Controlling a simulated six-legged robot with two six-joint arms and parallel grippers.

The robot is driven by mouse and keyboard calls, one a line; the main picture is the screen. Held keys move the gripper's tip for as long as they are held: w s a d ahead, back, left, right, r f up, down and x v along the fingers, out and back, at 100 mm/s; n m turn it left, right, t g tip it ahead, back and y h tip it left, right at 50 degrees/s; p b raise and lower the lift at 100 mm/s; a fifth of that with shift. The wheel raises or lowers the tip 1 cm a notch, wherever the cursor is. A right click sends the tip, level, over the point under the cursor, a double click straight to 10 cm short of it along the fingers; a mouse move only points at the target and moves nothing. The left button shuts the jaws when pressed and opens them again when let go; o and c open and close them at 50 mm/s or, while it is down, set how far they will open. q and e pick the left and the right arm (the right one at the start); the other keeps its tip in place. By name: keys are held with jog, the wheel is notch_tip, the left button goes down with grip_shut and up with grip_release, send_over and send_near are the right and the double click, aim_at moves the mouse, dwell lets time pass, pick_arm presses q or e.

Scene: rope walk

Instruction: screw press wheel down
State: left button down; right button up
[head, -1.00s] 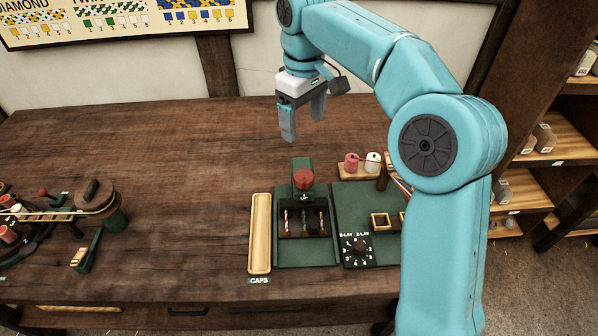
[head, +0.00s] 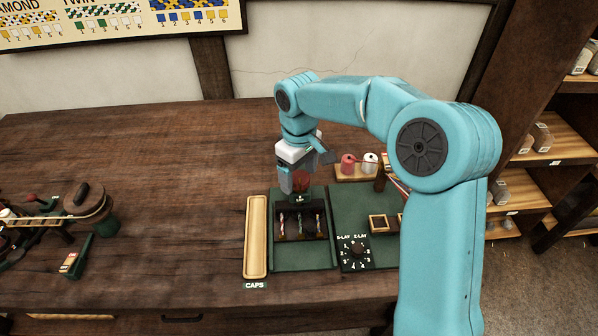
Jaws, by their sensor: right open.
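The press (head: 300,256) is a green-based unit on the bench with a dark rack holding several small twisted pieces. Its red wheel (head: 300,181) sits at the top rear and is mostly hidden behind my right gripper. My right gripper (head: 293,187) is open, pointing down, at the wheel in the picture. I cannot tell whether its fingers touch the wheel. My left gripper is not in view.
A long wooden caps tray (head: 256,238) lies left of the press. A dial marked S-LAY and Z-LAY (head: 357,251) is to its right, with red and white spools (head: 358,163) behind. A belt-driven machine (head: 80,210) stands at the left. The bench's middle left is clear.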

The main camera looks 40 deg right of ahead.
jog(key=shift+s+a+r, duration=0.1)
jog(key=shift+s+r, duration=0.1)
jog(key=shift+s, duration=0.05)
jog(key=c, duration=0.4)
jog(key=shift+s, duration=0.1)
jog(key=c, duration=0.5)
jog(key=shift+c, duration=0.7)
